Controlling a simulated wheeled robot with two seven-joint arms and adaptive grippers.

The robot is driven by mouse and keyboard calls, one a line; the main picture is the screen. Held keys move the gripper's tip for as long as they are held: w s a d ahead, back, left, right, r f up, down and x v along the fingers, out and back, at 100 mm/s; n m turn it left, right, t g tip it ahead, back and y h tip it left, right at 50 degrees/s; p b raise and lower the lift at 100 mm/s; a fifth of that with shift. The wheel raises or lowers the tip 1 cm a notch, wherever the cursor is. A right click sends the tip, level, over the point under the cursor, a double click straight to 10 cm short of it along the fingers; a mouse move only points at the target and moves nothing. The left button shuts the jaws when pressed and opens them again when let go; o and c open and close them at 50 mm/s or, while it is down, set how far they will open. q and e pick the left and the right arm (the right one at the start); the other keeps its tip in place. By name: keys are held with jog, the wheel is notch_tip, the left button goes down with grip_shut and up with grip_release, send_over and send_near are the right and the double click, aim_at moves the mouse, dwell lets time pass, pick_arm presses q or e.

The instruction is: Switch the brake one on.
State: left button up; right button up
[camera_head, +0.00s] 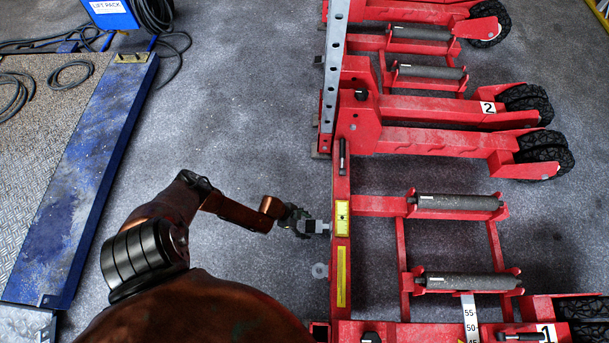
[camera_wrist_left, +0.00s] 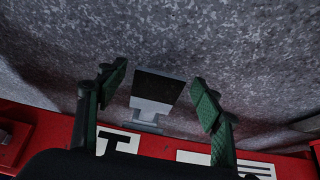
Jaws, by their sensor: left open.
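My left gripper (camera_head: 298,222) is beside the left edge of the red trolley jack frame (camera_head: 341,180), low over the floor. In the left wrist view, my left gripper (camera_wrist_left: 160,88) is open, with green-padded fingers on either side of a black and light-grey pedal-like piece (camera_wrist_left: 157,95), the likely brake part. Gaps show between it and both fingers. In the head view, this grey piece (camera_head: 323,227) juts from the frame beside a yellow label (camera_head: 342,218), partly hidden by the gripper. A number 1 plate (camera_head: 546,333) is at the bottom right. My right gripper is out of view.
A number 2 plate (camera_head: 488,107) marks the upper section. A blue-edged platform (camera_head: 90,185) lies left. Grey floor (camera_head: 240,120) between is clear.

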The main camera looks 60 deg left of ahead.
pick_arm(q)
jog(key=v, duration=1.2)
jog(key=shift+w, duration=0.1)
